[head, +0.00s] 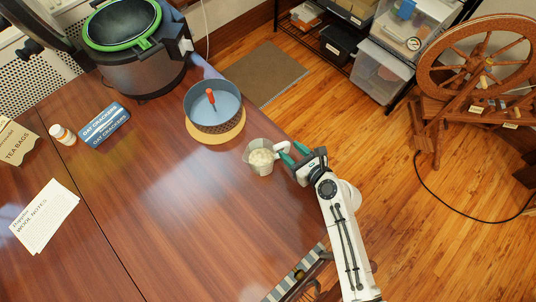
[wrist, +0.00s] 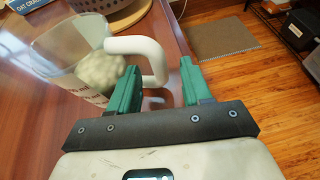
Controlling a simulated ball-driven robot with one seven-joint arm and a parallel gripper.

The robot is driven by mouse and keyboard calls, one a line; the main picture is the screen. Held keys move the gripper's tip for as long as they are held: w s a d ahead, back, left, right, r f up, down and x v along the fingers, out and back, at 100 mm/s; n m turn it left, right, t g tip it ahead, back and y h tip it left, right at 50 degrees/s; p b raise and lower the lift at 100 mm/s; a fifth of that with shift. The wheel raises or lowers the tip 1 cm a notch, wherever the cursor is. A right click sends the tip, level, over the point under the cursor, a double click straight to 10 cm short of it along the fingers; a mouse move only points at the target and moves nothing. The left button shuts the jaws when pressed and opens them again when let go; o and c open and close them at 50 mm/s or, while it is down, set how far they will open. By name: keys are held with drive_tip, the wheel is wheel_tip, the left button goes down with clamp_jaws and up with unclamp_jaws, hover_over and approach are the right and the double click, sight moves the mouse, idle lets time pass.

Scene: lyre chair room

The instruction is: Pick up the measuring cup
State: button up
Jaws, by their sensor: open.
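The measuring cup (head: 259,159) stands upright near the right edge of the brown table in the head view. It is clear, holds something pale and lumpy, and has a white handle on its right side. In the wrist view the cup (wrist: 75,55) is at upper left with red markings, and its handle (wrist: 155,57) reaches across in front of my fingers. My gripper (head: 289,153) is open beside the handle. Its green fingertips (wrist: 158,70) are apart, with the handle's lower end showing between them. I cannot tell whether they touch it.
A blue-grey pot (head: 213,106) with an orange-red item in it stands on a yellow round mat behind the cup. A large cooker (head: 140,60), an oat crackers box (head: 104,125) and a small bottle (head: 63,135) are farther left. The table's middle is clear.

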drive_tip(key=shift+x, duration=1.45)
clamp_jaws()
